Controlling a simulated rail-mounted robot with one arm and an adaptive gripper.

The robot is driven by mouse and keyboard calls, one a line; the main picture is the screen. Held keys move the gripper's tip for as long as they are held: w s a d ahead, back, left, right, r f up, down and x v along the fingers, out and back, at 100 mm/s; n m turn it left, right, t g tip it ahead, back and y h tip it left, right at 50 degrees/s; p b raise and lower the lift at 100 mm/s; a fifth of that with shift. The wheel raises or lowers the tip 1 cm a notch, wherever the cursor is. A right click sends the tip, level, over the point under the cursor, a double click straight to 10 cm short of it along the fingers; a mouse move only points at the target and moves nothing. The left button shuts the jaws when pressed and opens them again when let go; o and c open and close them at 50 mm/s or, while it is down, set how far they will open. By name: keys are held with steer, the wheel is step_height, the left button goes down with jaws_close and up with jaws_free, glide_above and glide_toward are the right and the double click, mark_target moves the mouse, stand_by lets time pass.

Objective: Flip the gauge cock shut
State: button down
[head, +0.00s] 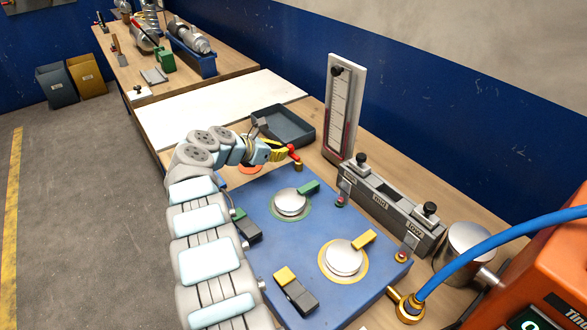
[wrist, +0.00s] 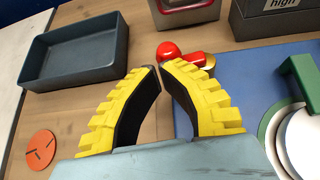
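The gauge cock is most likely the small valve with a red lever (head: 294,153) and brass body (head: 298,166), at the foot of the tall gauge (head: 343,105). In the wrist view its red lever (wrist: 180,52) ends in a round red knob and meets the brass part (wrist: 209,62) on the right. My gripper (head: 285,149) is close beside the lever in the head view. In the wrist view my yellow fingers (wrist: 160,68) point at the lever, with a narrow gap between their tips and nothing held. Contact with the lever cannot be told.
A dark grey tray (head: 284,127) lies behind my gripper. An orange-red disc (wrist: 40,149) lies on the wooden bench. The blue panel (head: 310,222) carries a green-handled valve (head: 290,202) and a yellow-handled valve (head: 343,257). A grey manifold (head: 390,208) stands along the right.

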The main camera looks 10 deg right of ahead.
steer(key=shift+r, duration=0.1)
stand_by(0.7)
steer(key=p+v, duration=0.2)
steer(key=p, duration=0.2)
steer(key=shift+s+a+r+p, duration=0.1)
steer(key=shift+a+r+p, duration=0.15)
steer(key=shift+r+p, duration=0.1)
steer(key=p+v, duration=0.2)
steer(key=v, duration=0.5)
steer(key=shift+s+f, duration=0.2)
steer(key=shift+f, duration=0.05)
